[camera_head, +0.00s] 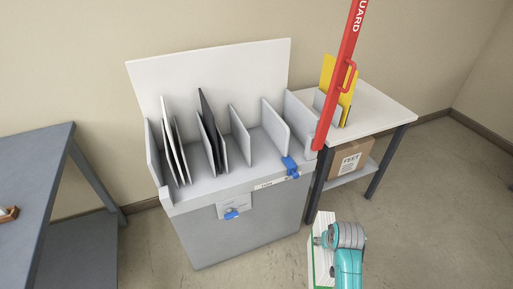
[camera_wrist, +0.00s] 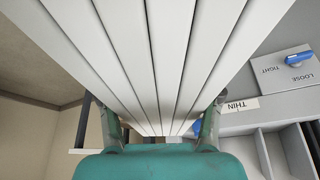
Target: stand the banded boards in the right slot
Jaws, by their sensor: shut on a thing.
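My gripper (camera_head: 330,238) is shut on a stack of long white boards (camera_head: 321,268), low in front of the rack at the bottom right of the head view. A green stripe shows along the stack's edge. In the wrist view the boards (camera_wrist: 170,50) fill the middle, with a finger of my gripper (camera_wrist: 160,125) at each side. The grey slotted rack (camera_head: 240,232) stands ahead, with upright dividers. Thin white and dark panels (camera_head: 210,115) stand in its left and middle slots; the slots farther right look empty. A label reading THIN (camera_wrist: 242,105) is on its front edge.
A red guard bar (camera_head: 342,85) slants up at the rack's right end. A blue clamp (camera_head: 290,168) sits on the front edge and a blue knob (camera_head: 232,214) below. A side table (camera_head: 385,112) holds yellow panels (camera_head: 345,75). A blue-grey table (camera_head: 35,165) stands left.

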